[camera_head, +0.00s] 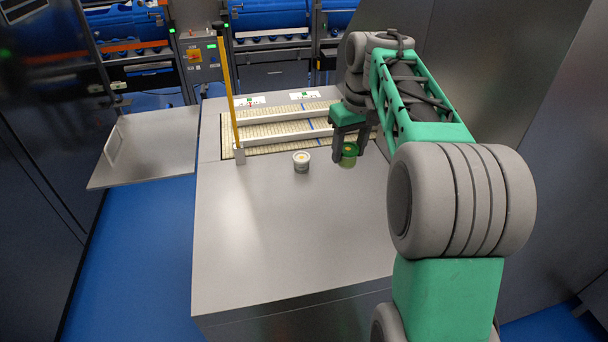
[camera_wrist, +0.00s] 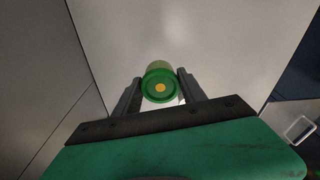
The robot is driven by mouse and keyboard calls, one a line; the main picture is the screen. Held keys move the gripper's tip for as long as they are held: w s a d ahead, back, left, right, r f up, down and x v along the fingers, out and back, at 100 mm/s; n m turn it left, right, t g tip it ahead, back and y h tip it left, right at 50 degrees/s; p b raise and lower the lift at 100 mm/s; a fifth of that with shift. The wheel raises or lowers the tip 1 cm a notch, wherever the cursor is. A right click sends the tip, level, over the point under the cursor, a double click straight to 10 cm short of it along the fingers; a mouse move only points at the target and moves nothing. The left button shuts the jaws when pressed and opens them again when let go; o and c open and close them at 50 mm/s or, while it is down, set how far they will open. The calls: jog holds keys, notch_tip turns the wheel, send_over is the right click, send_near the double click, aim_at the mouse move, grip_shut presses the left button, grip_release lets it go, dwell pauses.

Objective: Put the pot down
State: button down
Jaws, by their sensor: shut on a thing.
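A small green pot (camera_head: 348,155) with a yellow-orange spot on its lid is between the fingers of my gripper (camera_head: 349,147). My gripper is shut on it. In the wrist view the pot (camera_wrist: 160,83) sits between the two dark fingertips of my gripper (camera_wrist: 160,88), seen from its lid end. In the head view the pot is over the right part of the grey metal table top (camera_head: 270,230). I cannot tell whether its base touches the surface.
Beige slatted lanes with white dividers (camera_head: 285,130) run along the back of the table. A yellow post (camera_head: 231,100) rises at their left end. A grey side panel with a handle (camera_head: 150,150) is at the left. The front of the table is clear.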

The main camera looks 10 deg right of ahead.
jog(key=w+d+f+p, duration=0.1)
jog(key=w+f, duration=0.2)
jog(key=w, duration=0.1)
jog(key=w+d+f+p, duration=0.2)
jog(key=w+f, duration=0.1)
jog(key=w, duration=0.1)
jog(key=w+d+f+p, duration=0.2)
jog(key=w+f, duration=0.2)
jog(key=shift+w, duration=0.4)
notch_tip(320, 180, down, 3)
jog(key=shift+s+r+p, duration=0.1)
jog(key=shift+r+p, duration=0.1)
jog(key=shift+p, duration=0.2)
jog(key=shift+f, duration=0.3)
jog(key=c, duration=0.7)
grip_release()
jog(key=shift+o, duration=0.2)
